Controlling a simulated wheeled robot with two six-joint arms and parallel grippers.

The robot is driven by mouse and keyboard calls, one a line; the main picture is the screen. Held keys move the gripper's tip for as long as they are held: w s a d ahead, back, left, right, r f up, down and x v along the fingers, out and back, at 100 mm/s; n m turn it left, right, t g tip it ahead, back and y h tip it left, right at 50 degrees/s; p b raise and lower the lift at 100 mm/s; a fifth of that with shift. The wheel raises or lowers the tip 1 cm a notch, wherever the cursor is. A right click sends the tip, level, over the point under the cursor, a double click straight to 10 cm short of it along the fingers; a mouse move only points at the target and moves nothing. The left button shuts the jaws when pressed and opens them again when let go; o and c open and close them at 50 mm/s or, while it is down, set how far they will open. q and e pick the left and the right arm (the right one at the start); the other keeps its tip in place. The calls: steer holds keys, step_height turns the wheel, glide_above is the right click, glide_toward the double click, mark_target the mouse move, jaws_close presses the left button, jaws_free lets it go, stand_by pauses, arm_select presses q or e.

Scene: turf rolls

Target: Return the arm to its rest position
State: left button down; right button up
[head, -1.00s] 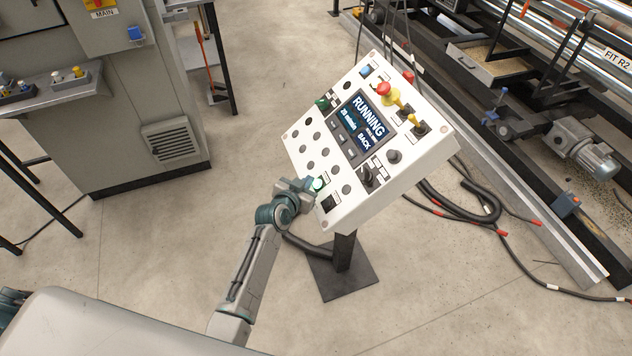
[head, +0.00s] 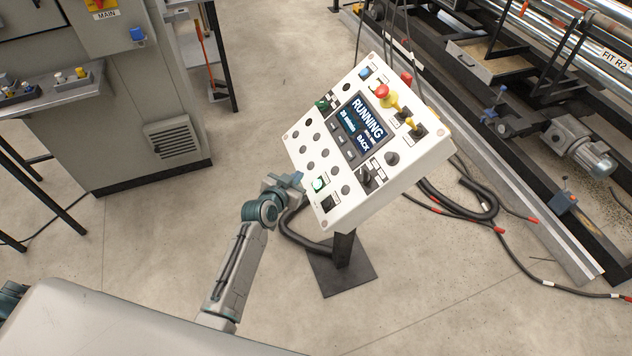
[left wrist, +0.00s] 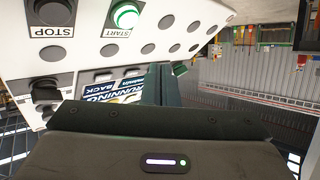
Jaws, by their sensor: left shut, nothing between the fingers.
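My left gripper (head: 297,180) is shut and empty in the head view, just left of the lower-left edge of the tilted white control panel (head: 340,207), apart from it. In the left wrist view, my shut left gripper (left wrist: 161,84) points past the panel (left wrist: 100,50). The green START button (left wrist: 125,16) is lit, and the black STOP button (left wrist: 50,12) is beside it. The START button also shows lit in the head view (head: 319,184). The panel's screen (head: 362,125) reads RUNNING. My right gripper is not in view.
The panel stands on a post with a dark base plate (head: 341,275). A grey cabinet (head: 125,110) is at the left and a roller machine (head: 540,110) at the right. A black cable (head: 480,207) lies on the floor. Open concrete floor lies between them.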

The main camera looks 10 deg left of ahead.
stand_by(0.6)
arm_select(q)
steer(key=s+a+f+n+g+y+b, duration=0.1)
steer(key=s+a+f+g, duration=0.1)
steer(key=s+f, duration=0.7)
steer(key=s+a+f+g+y+b, duration=0.15)
steer(key=s+f, duration=0.45)
steer(key=f, duration=0.7)
steer(key=s+a+f+n+g+b, duration=0.1)
steer(key=s+a+f+g, duration=0.15)
steer(key=s+f, duration=0.7)
steer(key=s+a+f+g, duration=0.1)
steer(key=s+f+g, duration=0.1)
steer(key=s+f, duration=0.4)
steer(key=s+a+f+g+y+b, duration=0.1)
steer(key=s+f, duration=0.5)
steer(key=s, duration=0.9)
steer(key=s+a+f+n+g+b, duration=0.1)
steer(key=s+a+f+g, duration=0.2)
steer(key=s+f, duration=0.3)
steer(key=s, duration=0.5)
steer(key=shift+f, duration=0.35)
steer(key=c, duration=2.1)
jaws_free()
